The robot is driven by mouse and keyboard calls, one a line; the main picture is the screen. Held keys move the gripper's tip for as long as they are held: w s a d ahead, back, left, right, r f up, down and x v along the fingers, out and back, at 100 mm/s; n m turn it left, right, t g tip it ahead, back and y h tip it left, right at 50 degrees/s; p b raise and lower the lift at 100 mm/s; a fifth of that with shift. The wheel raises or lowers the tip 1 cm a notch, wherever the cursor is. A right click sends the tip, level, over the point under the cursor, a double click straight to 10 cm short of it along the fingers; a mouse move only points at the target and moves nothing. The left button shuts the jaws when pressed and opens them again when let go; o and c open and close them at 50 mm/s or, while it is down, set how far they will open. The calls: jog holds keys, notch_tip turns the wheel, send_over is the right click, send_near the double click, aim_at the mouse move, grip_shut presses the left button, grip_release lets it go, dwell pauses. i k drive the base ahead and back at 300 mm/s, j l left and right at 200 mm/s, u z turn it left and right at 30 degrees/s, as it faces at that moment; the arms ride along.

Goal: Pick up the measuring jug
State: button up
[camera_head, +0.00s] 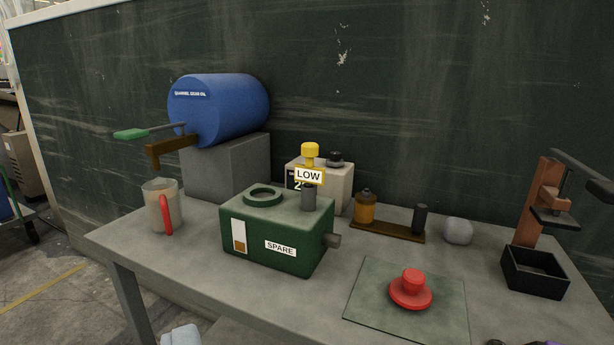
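The measuring jug (154,206) is a cloudy, see-through cup with a red handle. It stands upright at the left end of the grey table (190,259), in front of the grey block. Its handle faces toward me and slightly right. What is inside it, if anything, is not clear. My gripper is not in this view, so its place relative to the jug does not show.
A blue drum (225,108) with a brass tap lies on a grey block (220,172) behind the jug. A green box marked SPARE (272,240) stands to its right. A red knob (411,290) and a black tray-based press (535,272) are farther right.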

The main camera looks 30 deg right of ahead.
aim_at(161, 196)
jog(key=i+j, duration=0.7)
jog(key=j, duration=0.25)
